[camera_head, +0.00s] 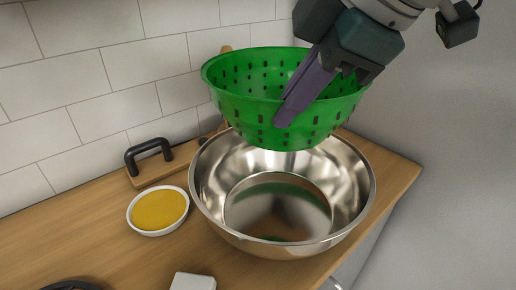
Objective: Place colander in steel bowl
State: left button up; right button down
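The green colander (240,107) hangs over the steel bowl (205,200), tilted a little, its base above the back part of the bowl's opening. My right gripper (288,112) comes in from the upper right. One purple finger lies over the colander's near wall, across the rim. The other finger is hard to make out, but the gripper appears shut on the rim. The steel bowl is wide, shiny and empty, upright on the wooden counter. The colander hides part of its back rim. My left gripper is not in view.
On the wooden counter (90,235), a white dish with yellow contents (158,211) stands left of the bowl. A wooden board with a black handle (150,152) lies behind it. A white box (192,282) and a dark round object (70,286) are at the front edge. A tiled wall closes the back.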

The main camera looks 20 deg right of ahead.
jog(key=shift+d+f+b, duration=0.1)
jog(key=shift+f+b, duration=1)
jog(key=shift+f, duration=8.85)
jog(key=c, duration=1.5)
grip_release()
jog(key=o, duration=0.4)
jog(key=shift+o, duration=0.2)
